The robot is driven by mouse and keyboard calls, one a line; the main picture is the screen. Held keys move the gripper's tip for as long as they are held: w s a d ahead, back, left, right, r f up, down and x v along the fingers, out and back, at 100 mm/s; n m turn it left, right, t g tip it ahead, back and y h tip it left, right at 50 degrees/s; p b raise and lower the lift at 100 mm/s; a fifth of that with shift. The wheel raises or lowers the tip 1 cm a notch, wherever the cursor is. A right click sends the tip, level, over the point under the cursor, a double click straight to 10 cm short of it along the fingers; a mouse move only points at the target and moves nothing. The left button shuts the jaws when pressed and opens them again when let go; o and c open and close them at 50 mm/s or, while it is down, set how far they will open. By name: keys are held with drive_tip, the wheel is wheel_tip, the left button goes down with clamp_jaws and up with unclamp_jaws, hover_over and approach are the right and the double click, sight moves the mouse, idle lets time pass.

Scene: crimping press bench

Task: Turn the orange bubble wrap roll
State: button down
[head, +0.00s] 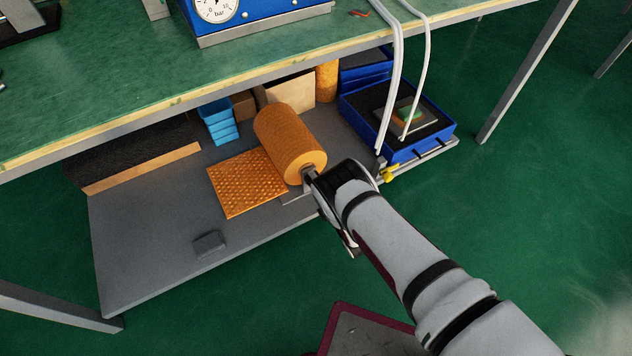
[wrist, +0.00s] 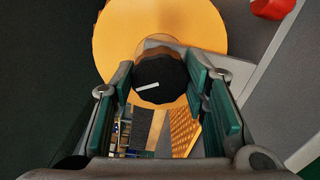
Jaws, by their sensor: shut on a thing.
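The orange bubble wrap roll (head: 284,137) lies on its side on the grey shelf under the bench. A flat sheet of the wrap (head: 246,184) runs from it to the left over the shelf. In the wrist view the roll's round end (wrist: 115,40) faces me. A dark round knob (wrist: 160,78) with a white mark stands out from the middle of that end. My gripper (head: 310,178) is at the roll's near end. In the wrist view my gripper (wrist: 162,92) has its two green-padded fingers on either side of the knob, shut on it.
A blue crate (head: 440,135) stands right of the roll on the shelf (head: 140,235). Light blue bins (head: 218,122) and cardboard boxes (head: 290,90) stand behind. The green bench top (head: 110,85) overhangs the shelf's rear. A small grey block (head: 209,243) lies at front left.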

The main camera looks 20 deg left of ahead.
drive_tip(key=shift+d+n, duration=0.1)
drive_tip(key=shift+n, duration=0.4)
drive_tip(key=c, duration=0.9)
unclamp_jaws()
drive_tip(key=shift+c, duration=0.2)
drive_tip(key=v, duration=1.2)
